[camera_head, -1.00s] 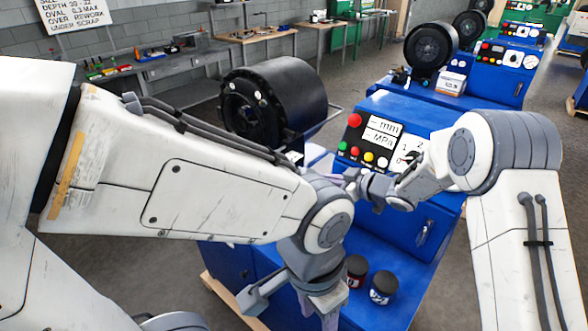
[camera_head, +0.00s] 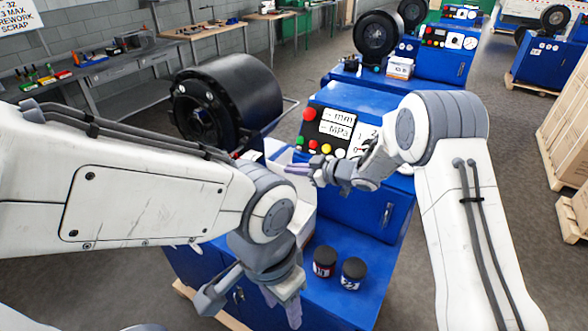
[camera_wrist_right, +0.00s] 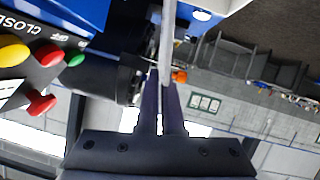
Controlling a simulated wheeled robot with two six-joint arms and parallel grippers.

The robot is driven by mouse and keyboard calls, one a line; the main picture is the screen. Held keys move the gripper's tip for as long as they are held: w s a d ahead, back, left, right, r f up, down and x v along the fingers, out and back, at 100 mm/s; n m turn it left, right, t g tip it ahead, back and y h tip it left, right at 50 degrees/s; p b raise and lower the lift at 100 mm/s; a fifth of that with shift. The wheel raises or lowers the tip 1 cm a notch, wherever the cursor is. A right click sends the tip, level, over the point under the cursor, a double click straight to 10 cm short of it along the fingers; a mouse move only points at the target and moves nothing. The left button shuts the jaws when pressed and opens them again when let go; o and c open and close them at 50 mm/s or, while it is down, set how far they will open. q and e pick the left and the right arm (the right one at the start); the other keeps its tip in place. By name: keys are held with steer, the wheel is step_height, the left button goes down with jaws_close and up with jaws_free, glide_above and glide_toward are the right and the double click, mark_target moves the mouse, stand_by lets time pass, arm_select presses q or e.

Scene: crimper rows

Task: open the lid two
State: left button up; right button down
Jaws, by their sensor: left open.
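Two small jars with black lids stand upright side by side on the blue machine's lower deck. The left jar (camera_head: 324,261) has a partly red label; the right jar (camera_head: 353,274) carries a white mark that looks like a 2. Both lids are on. My left gripper (camera_head: 250,303) is open and empty, left of the jars and apart from them. My right gripper (camera_head: 296,169) is far above the jars, in front of the control panel. In the right wrist view its fingers (camera_wrist_right: 160,98) are close together, with nothing clearly held; a pale bar shows beyond them.
The control panel (camera_head: 333,126) with coloured buttons rises behind the deck. A large black drum (camera_head: 235,100) stands at its left, and a white bin (camera_head: 305,202) is below my right gripper. The blue deck (camera_head: 345,305) is clear in front of the jars.

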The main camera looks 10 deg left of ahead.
stand_by(0.5)
steer(key=c, duration=1)
jaws_free()
steer(key=shift+c, duration=0.2)
steer(key=b+v, duration=0.3)
steer(key=v, duration=0.7)
steer(key=shift+d, duration=0.2)
steer(key=shift+s+r, duration=0.1)
steer(key=shift+r, duration=0.05)
